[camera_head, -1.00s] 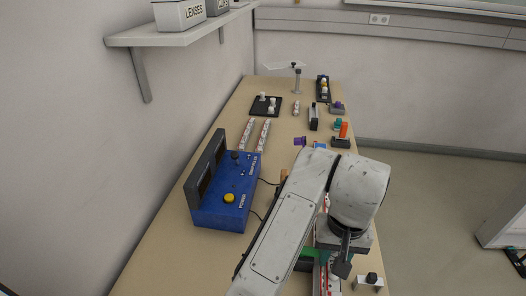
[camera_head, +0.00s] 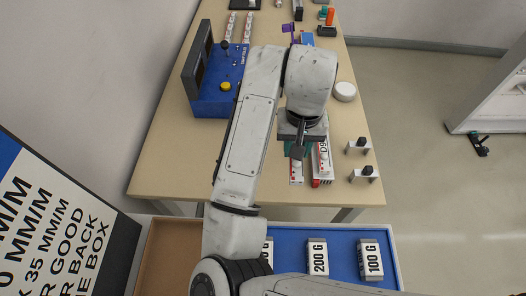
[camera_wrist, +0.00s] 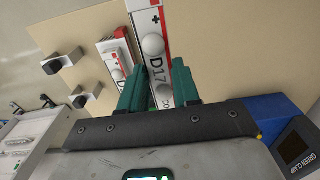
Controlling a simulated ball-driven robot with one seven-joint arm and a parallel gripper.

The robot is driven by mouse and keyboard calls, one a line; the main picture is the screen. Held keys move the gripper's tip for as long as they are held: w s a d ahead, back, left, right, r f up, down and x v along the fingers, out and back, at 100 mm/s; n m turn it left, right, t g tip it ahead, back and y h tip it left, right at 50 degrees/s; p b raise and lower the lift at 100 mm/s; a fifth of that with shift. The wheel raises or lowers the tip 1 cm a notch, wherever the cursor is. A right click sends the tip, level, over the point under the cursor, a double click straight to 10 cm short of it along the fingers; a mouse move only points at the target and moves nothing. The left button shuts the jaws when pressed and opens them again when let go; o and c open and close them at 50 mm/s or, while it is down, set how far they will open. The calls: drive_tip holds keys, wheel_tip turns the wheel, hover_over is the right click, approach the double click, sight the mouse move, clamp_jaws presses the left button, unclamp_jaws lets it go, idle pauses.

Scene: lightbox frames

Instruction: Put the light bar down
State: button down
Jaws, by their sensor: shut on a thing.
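The light bar (camera_wrist: 150,45) is white with red ends and bears black lettering and round white bulbs. In the wrist view it lies between the two teal fingers of my gripper (camera_wrist: 157,88), which is shut on it. In the head view my gripper (camera_head: 297,148) is over the near end of the table, largely hidden by my wrist, and the near end of the held bar (camera_head: 296,175) shows below it. I cannot tell whether the bar touches the tabletop (camera_head: 175,150). A second similar bar (camera_head: 323,165) lies just right of it; it also shows in the wrist view (camera_wrist: 114,62).
Two small brackets with black knobs, one (camera_head: 359,146) behind the other (camera_head: 366,174), stand to the right. A white round puck (camera_head: 345,91) is behind them. A blue console (camera_head: 212,100) stands at the left. A blue tray (camera_head: 340,240) with weights lies before the table.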

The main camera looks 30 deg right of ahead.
drive_tip(key=w+a+f, duration=0.1)
drive_tip(key=w+f, duration=0.1)
drive_tip(key=w+a+f, duration=0.1)
drive_tip(key=f, duration=0.1)
drive_tip(key=w+a+f, duration=0.2)
drive_tip(key=shift+w, duration=0.3)
drive_tip(key=shift+w+a+f, duration=0.2)
drive_tip(key=shift+w+f, duration=0.15)
drive_tip(key=shift+f, duration=0.1)
drive_tip(key=shift+w+a+f, duration=0.15)
drive_tip(key=shift+f, duration=1.65)
drive_tip(key=shift+f, duration=0.1)
drive_tip(key=c, duration=0.8)
unclamp_jaws()
wheel_tip(320, 180, up, 12)
